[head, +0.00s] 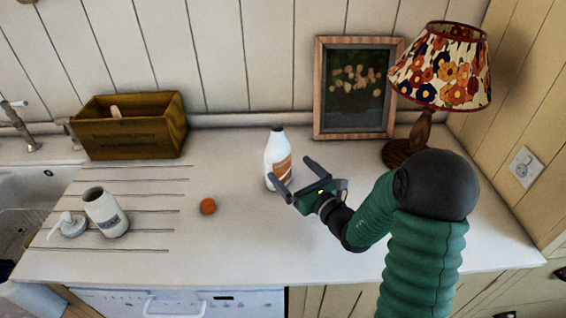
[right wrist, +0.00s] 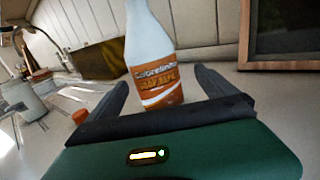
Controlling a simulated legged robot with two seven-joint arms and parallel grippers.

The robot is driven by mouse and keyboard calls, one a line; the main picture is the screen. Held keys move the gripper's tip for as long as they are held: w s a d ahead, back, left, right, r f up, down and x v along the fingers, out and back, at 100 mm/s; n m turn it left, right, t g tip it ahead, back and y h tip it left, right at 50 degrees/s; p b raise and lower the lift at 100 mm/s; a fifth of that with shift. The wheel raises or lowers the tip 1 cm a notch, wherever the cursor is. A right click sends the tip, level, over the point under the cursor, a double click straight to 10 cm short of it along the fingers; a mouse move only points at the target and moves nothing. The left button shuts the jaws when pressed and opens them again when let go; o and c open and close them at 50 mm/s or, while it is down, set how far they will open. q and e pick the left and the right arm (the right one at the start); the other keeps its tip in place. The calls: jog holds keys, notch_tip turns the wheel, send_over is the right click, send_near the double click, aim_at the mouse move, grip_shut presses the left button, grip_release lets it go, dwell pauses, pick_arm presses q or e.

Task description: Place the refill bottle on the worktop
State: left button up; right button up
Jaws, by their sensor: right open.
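The refill bottle (head: 278,157) is white with an orange label and stands upright on the pale worktop (head: 240,246). My right gripper (head: 289,177) is open, with its fingers pointing at the bottle and close to it. In the right wrist view the bottle (right wrist: 152,55) rises between the two spread fingers; whether either finger touches it I cannot tell. The bottle's top is cut off in that view. My left gripper is not in view.
An open dispenser jar (head: 106,213), its pump top (head: 68,226) and an orange cap (head: 208,206) are on the left. A wooden box (head: 130,126), a picture frame (head: 355,88) and a floral lamp (head: 441,68) stand along the back. The worktop's front middle is clear.

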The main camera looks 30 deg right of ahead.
jog(key=s, duration=0.2)
jog(key=s+a, duration=0.1)
jog(key=s+a+r+p, duration=0.1)
jog(key=s, duration=0.1)
jog(key=shift+s+a, duration=0.1)
jog(key=shift+s, duration=0.25)
jog(key=shift+s+a, duration=0.15)
jog(key=shift+s, duration=0.1)
jog(key=shift+d+f, duration=0.2)
jog(key=shift+d, duration=0.15)
jog(key=shift+d+f, duration=0.15)
jog(key=shift+d, duration=0.35)
jog(key=shift+a, duration=0.55)
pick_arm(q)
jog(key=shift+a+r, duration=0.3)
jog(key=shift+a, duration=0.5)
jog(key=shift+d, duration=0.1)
pick_arm(e)
jog(key=shift+d, duration=0.1)
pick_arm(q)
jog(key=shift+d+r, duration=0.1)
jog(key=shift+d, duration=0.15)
pick_arm(e)
jog(key=shift+d, duration=0.3)
